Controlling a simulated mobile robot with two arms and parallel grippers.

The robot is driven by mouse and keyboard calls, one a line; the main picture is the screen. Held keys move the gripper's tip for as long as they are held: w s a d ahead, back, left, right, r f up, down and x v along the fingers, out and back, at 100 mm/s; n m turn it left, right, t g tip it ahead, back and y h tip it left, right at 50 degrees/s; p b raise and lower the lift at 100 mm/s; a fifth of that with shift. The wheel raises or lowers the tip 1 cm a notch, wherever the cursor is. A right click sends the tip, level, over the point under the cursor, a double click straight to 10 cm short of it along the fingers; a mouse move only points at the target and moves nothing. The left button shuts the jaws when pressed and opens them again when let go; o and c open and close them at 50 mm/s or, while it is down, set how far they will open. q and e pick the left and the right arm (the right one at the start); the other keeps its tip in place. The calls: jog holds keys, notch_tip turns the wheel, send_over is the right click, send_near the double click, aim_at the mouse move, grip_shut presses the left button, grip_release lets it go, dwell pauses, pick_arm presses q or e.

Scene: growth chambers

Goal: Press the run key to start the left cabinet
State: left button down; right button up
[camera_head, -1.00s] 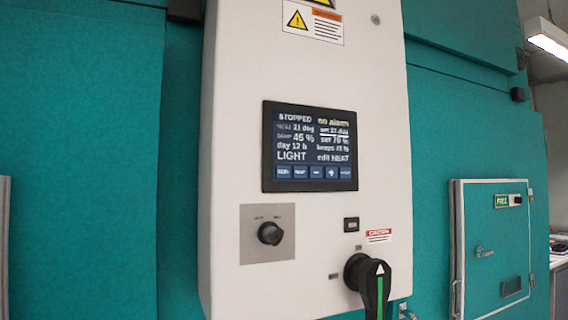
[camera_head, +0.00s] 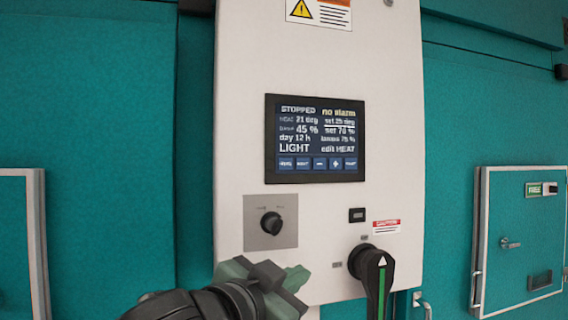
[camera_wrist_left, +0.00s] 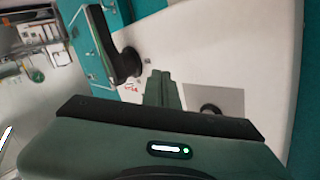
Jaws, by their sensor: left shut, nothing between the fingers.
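The white control cabinet (camera_head: 240,90) carries a dark touch screen (camera_head: 315,138) reading STOPPED, no alarm, LIGHT and edit HEAT. A row of blue keys (camera_head: 319,163) runs along the screen's bottom; their labels are small and blurred. A black rotary knob (camera_head: 271,223) on a grey plate and a small black switch (camera_head: 357,215) sit below the screen. My left gripper (camera_head: 300,278) is shut and empty, in front of the panel's lower part, below the knob. In the left wrist view its closed fingers (camera_wrist_left: 162,88) point toward the white panel near the knob (camera_wrist_left: 210,108). My right gripper is not in view.
A black rotary handle (camera_head: 373,267) with a green stripe juts out right of my left gripper. A teal door (camera_head: 522,240) with a FREE sign is at the right, and a pale-framed panel (camera_head: 38,240) at the left. Teal walls surround the cabinet.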

pick_arm(q)
jog(key=s+r+m+t, duration=0.1)
jog(key=s+r, duration=0.1)
jog(key=r, duration=0.3)
jog(key=s+d+r, duration=0.1)
jog(key=s+r, duration=0.2)
jog(key=r, duration=0.3)
jog(key=s+r+m+t+h, duration=0.1)
jog(key=s+r, duration=0.1)
jog(key=r, duration=0.3)
jog(key=shift+s+d+r+m+t, duration=0.3)
jog(key=shift+r, duration=0.1)
jog(key=shift+w, duration=0.15)
jog(key=p, duration=0.3)
send_near(287, 166)
jog(key=shift+w+d+r, duration=0.25)
jog(key=shift+w+d, duration=0.45)
jog(key=shift+d, duration=0.1)
jog(key=shift+w+d+r, duration=0.2)
jog(key=shift+w+d, duration=0.55)
jog(key=shift+w+d+r, duration=0.25)
jog(key=shift+w+d, duration=0.45)
jog(key=shift+d, duration=0.1)
jog(key=shift+w+a, duration=0.15)
jog(key=shift+w, duration=0.2)
